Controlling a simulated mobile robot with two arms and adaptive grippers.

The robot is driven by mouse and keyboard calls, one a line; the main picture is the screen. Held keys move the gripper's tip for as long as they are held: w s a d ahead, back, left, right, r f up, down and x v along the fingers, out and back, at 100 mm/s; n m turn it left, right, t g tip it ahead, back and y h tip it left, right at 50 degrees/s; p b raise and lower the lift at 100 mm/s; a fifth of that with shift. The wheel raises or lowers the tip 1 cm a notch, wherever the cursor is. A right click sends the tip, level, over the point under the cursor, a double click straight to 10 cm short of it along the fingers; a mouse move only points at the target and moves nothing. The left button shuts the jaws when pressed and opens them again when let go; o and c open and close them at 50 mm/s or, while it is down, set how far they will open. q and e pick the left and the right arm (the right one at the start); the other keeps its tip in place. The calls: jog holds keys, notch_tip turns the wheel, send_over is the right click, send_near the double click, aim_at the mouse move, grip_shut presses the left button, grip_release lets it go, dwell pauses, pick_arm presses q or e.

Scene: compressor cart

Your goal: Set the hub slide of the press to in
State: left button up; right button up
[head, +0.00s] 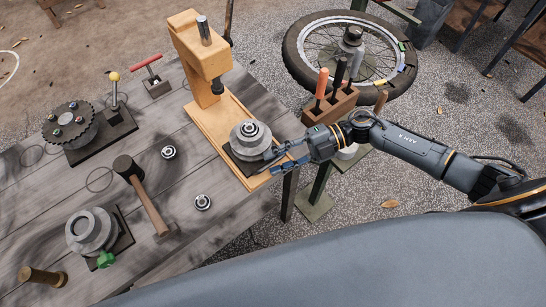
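The wooden press (190,45) stands at the right part of the workbench, with a metal ram pin through its top arm. Its light wooden base (205,120) runs from under the arm toward the near right. A grey stepped hub (252,137) sits on a dark plate, the hub slide (236,160), at the near end of that base, clear of the ram. My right gripper (267,160) reaches in from the right, its two fingers apart beside the hub's right side. I cannot tell whether they touch the hub or plate. My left gripper is not in view.
A tool block (330,106) with upright handles stands just beyond my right wrist. A spoked wheel (350,55) is behind it. A mallet (142,195), bearings (169,153), a toothed disc (70,123) and a grey pulley fixture (92,231) occupy the bench (190,240) to the left.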

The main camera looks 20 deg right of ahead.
jog(key=shift+a+f, duration=0.1)
jog(key=shift+a, duration=0.55)
jog(key=shift+f, duration=0.1)
jog(key=shift+c, duration=1.1)
grip_shut()
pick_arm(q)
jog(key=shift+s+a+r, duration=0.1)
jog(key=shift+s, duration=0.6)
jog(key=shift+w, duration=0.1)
pick_arm(e)
jog(key=shift+w, duration=0.1)
